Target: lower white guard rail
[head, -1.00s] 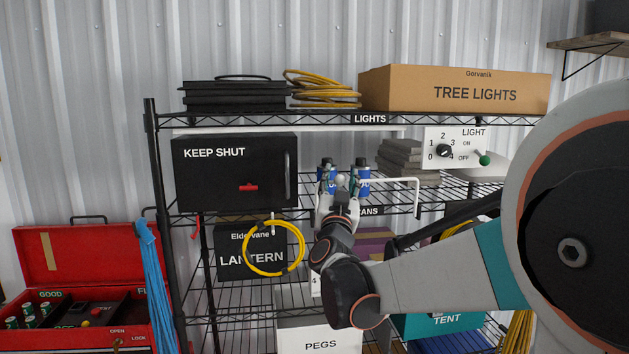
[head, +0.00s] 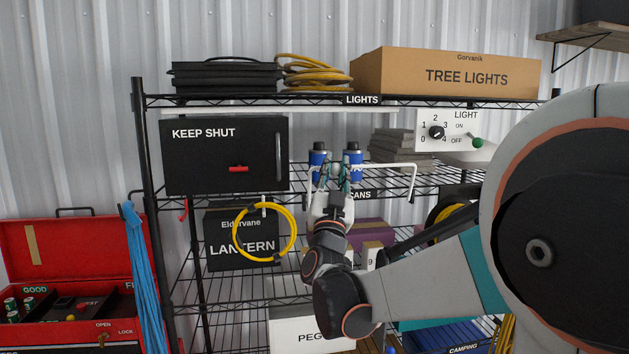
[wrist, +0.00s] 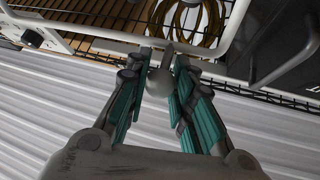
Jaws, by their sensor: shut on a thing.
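The white guard rail (head: 390,165) stands raised along the front of the shelf marked CANS, its right end bent down to the shelf edge. In the wrist view its white bar (wrist: 95,42) crosses the upper part. My gripper (head: 335,173) is at the rail's left part, in front of the blue cans (head: 353,162). In the wrist view my gripper (wrist: 161,85) has its teal fingers closed around a round grey-white knob (wrist: 161,80) beside the bar. The fingers partly hide the knob, and my gripper hides part of the rail in the head view.
A black KEEP SHUT box (head: 225,158) stands left of the cans. A yellow hose coil (head: 265,232) hangs below it. Grey slabs (head: 392,146) and a switch panel (head: 450,130) are at the right. The TREE LIGHTS box (head: 455,75) is above.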

